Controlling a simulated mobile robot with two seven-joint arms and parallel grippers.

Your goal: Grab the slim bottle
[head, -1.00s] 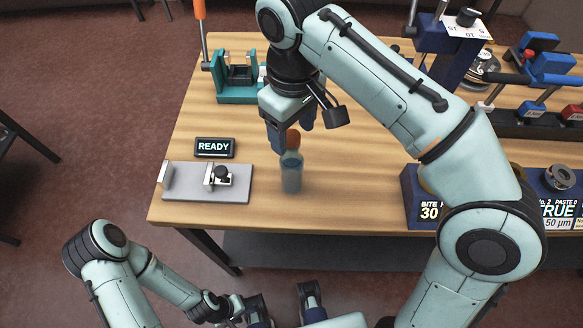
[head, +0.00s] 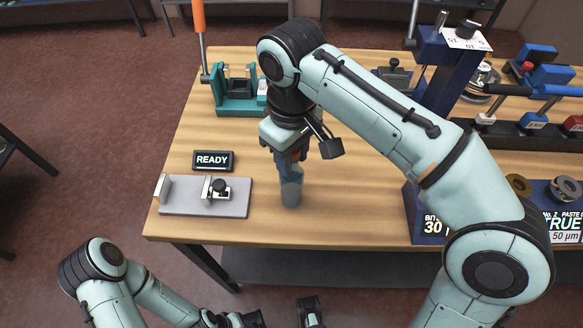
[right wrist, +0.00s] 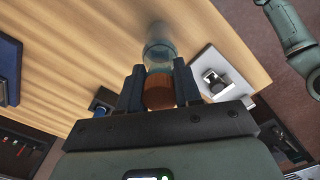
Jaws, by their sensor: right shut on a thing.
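The slim bottle (head: 291,190) is a bluish, see-through bottle standing upright on the wooden table, near the front edge. Its reddish-brown cap shows in the right wrist view (right wrist: 159,92), between the two fingers. My right gripper (head: 291,165) reaches down from above and is shut on the bottle at its top; it also shows in the right wrist view (right wrist: 158,85). In the head view the fingers hide most of the cap. My left gripper (head: 283,322) is low at the bottom edge of the head view, away from the table and mostly cut off.
Left of the bottle are a grey plate with a small clamp (head: 205,207) and a READY sign (head: 213,161). A teal fixture (head: 238,104) stands behind. A dark blue block (head: 424,222) is to the right. The wood around the bottle is clear.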

